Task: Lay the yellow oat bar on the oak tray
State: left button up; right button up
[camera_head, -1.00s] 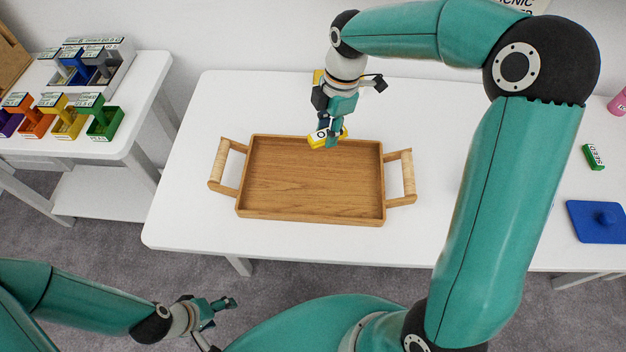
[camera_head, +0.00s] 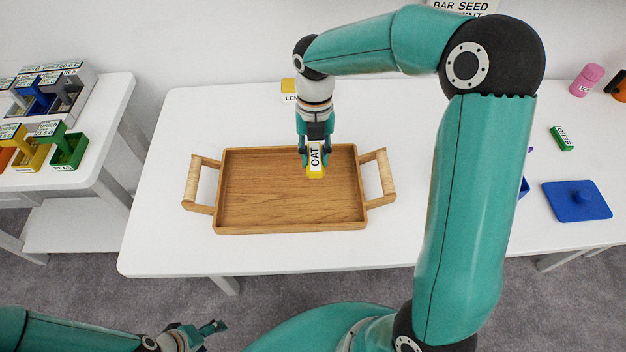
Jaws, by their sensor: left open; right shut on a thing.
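The yellow oat bar (camera_head: 316,171) has a white label reading OAT. My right gripper (camera_head: 315,150) is shut on it and holds it over the back right part of the oak tray (camera_head: 290,226). I cannot tell whether the bar touches the tray floor. The tray lies on the white table, has a pale handle at each end, and is otherwise empty. My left gripper (camera_head: 214,331) is open and empty, low in the view, in front of the table and away from the tray.
A yellow block (camera_head: 289,86) labelled LEM stands behind my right gripper. To the right are a blue lid (camera_head: 577,201), a green SEED bar (camera_head: 562,138) and a pink bottle (camera_head: 587,80). A side table (camera_head: 95,175) with coloured bins is at left. The table's left part is clear.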

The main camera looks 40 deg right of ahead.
aim_at(315, 189)
notch_tip(315, 189, down, 10)
jog(key=shift+f, duration=0.15)
dwell(0.3)
jog(key=shift+f, duration=0.1)
jog(key=o, duration=1)
jog(key=shift+o, duration=0.2)
jog(key=r, duration=0.4)
jog(key=w+r, duration=0.1)
jog(key=r, duration=0.3)
jog(key=d+r, duration=0.1)
jog(key=r, duration=0.3)
jog(key=shift+w+r, duration=0.1)
jog(key=shift+w, duration=0.15)
